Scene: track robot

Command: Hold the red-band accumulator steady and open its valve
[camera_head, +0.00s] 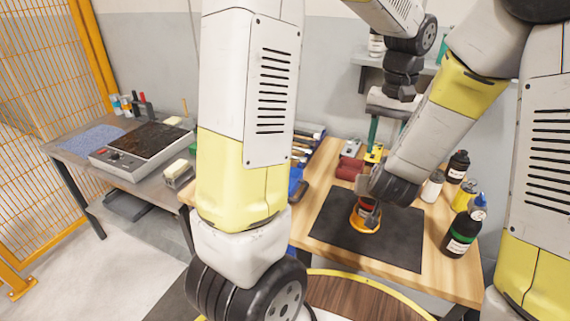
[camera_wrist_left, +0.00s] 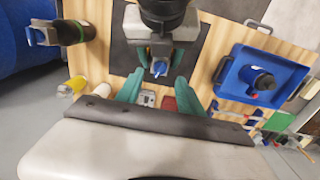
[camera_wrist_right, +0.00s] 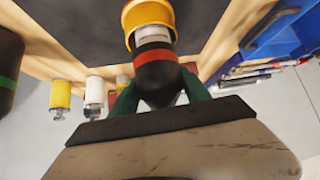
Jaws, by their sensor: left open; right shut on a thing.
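The red-band accumulator (camera_head: 367,207) stands in an orange ring holder (camera_head: 364,226) on the black mat. In the right wrist view its dark body with the red band (camera_wrist_right: 154,56) shows between green fingers. My right gripper (camera_head: 373,195) is shut on it. A blue valve (camera_wrist_left: 159,69) shows in the left wrist view, beside my right gripper. My left gripper (camera_head: 387,137) is open and empty, above and behind the accumulator, green fingers pointing down. In the left wrist view the valve appears between its fingers, apart from them. My right wrist partly hides the accumulator in the head view.
A black bottle with a green band (camera_head: 461,236) stands right of the mat (camera_head: 330,225), near white (camera_head: 433,186) and yellow (camera_head: 464,195) bottles. A side table (camera_head: 75,165) with a grey device is at the left.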

